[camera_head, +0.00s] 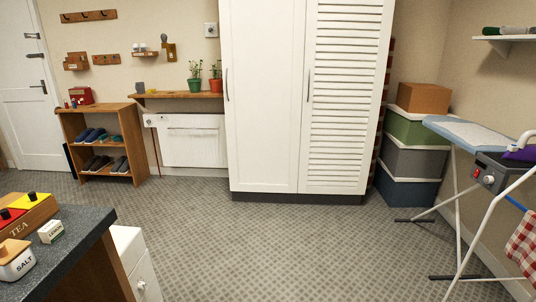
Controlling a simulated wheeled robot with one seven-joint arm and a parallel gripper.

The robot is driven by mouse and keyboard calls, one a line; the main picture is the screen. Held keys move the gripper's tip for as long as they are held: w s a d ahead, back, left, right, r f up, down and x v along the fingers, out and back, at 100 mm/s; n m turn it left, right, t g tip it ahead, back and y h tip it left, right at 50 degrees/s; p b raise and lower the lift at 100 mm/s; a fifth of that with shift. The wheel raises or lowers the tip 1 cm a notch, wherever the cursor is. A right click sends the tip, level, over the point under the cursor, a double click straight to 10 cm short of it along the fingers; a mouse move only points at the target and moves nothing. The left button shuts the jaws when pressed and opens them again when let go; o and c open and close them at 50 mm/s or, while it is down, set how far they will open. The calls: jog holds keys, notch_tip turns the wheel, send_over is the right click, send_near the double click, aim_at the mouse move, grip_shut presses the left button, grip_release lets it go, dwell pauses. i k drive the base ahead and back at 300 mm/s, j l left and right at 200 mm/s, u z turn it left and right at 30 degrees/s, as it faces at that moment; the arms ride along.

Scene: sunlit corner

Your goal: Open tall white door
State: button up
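A tall white cabinet stands at the back, centre. Its left door (265,110) is a plain panel with a dark vertical handle (227,85) near its left edge. Its right door (347,100) is louvred, with a vertical handle (308,85) near its left edge. Both doors look shut. The cabinet's top is cut off by the picture. Another white door (38,110) is in the wall at far left, with a dark lever handle (38,87); it looks shut too. My gripper is not in view.
Patterned floor (250,240) is clear before the cabinet. A dark counter (70,245) and white drawer unit (135,255) fill the lower left. A shoe rack (105,140) stands back left. Stacked boxes (412,160) and an ironing board (470,133) stand at right.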

aim_at(262, 41)
jog(key=i, duration=1.9)
jog(key=i+u, duration=0.25)
jog(key=i, duration=1.55)
jog(key=i+j+z, duration=0.15)
jog(key=i+j, duration=0.15)
jog(key=i+j+z, duration=0.2)
jog(key=i+j, duration=0.15)
jog(key=i+j+z, duration=0.15)
jog(key=j, duration=0.3)
jog(key=i+j+z, duration=0.2)
jog(key=i+j, duration=0.15)
jog(key=j, duration=0.1)
